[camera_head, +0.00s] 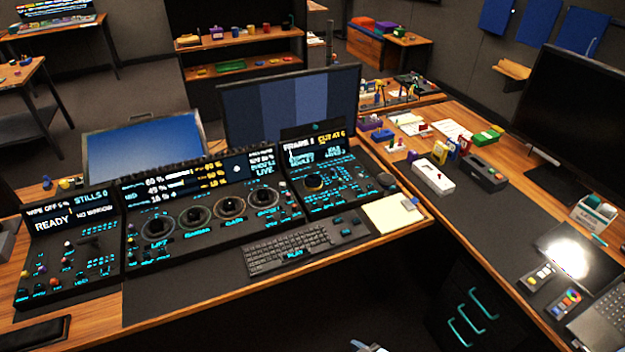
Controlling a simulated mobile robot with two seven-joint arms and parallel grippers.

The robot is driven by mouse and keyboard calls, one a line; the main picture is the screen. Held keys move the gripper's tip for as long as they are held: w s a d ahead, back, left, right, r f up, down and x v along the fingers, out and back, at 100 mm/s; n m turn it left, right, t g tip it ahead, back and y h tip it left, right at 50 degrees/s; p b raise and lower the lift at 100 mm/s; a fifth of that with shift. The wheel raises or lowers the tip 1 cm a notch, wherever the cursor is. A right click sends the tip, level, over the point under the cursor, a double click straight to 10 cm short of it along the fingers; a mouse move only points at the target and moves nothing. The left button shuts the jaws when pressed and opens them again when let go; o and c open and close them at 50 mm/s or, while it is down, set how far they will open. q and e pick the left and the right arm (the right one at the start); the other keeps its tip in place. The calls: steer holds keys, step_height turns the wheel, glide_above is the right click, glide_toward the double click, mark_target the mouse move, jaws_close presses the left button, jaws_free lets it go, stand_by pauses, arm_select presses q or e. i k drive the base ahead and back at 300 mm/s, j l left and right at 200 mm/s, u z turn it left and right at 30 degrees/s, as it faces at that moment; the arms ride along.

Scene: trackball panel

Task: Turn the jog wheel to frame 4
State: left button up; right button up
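The tip of a gripper, seemingly my left one (368,347), just shows at the bottom edge, well below the console and apart from the wheel. Its fingers are mostly cut off. A small piece at the bottom edge further right may be my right gripper (579,346); its fingers cannot be made out.
A keyboard (290,250) lies in front of the panels, with a pale notepad (390,214) right of it. The centre panel has several large trackball rings (196,220). A monitor (290,105) stands behind.

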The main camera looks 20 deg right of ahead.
mark_target(312, 182)
steer(key=i+l+u, duration=0.25)
steer(key=l, duration=0.3)
steer(key=i+l+u, duration=0.1)
steer(key=l+u, duration=0.15)
steer(key=l, duration=0.3)
steer(key=i+l+u, duration=0.1)
steer(key=l+u, duration=0.2)
steer(key=l, duration=0.25)
steer(key=l+u, duration=0.25)
steer(key=l, duration=0.35)
